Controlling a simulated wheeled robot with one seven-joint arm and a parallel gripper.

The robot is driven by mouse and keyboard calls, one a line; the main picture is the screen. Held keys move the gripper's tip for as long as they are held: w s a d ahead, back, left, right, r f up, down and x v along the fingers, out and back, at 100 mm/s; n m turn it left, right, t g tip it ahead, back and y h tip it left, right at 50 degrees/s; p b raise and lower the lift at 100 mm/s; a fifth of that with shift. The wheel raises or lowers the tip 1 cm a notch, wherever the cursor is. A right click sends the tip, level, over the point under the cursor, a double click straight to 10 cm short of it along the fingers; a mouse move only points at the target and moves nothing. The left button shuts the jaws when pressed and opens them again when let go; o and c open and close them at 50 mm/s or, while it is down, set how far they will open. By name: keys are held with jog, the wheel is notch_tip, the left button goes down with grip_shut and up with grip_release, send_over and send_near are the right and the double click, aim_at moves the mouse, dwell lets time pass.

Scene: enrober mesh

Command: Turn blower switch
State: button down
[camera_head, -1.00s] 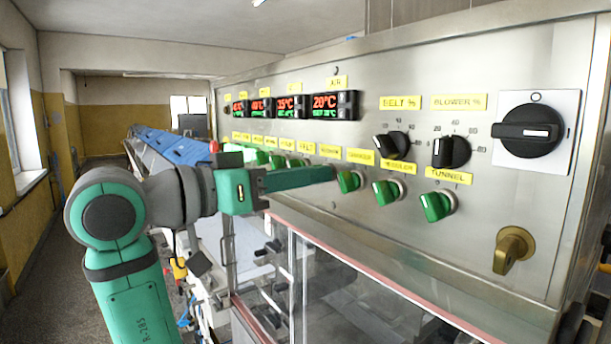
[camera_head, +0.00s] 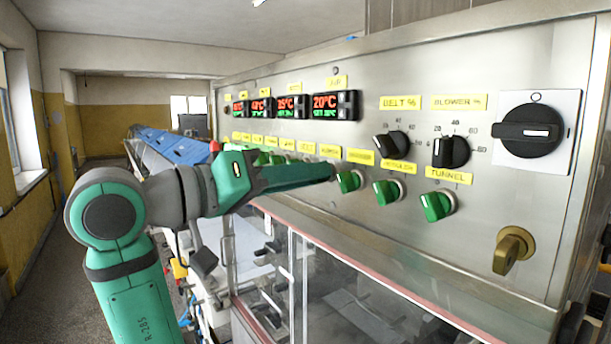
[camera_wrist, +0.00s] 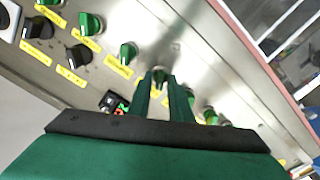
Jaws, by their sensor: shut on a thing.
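The blower switch (camera_wrist: 160,73) is a small green knob on the steel panel, seen in the wrist view between my finger ends. My gripper (camera_wrist: 161,82) is shut on it. In the head view my gripper (camera_head: 328,171) reaches the panel from the left, just under a small yellow label that seems to read BLOWER (camera_head: 329,150). There its fingers hide the switch, so its handle angle cannot be told.
Similar green knobs (camera_head: 350,181) sit close on the right, up to the TUNNEL knob (camera_head: 437,206). Black dials (camera_head: 452,151), a main switch (camera_head: 531,130) and displays (camera_head: 331,105) are above. A clear-windowed cover (camera_head: 340,285) lies below.

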jog(key=c, duration=1.8)
grip_release()
jog(key=shift+c, duration=0.2)
jog(key=v, duration=1.1)
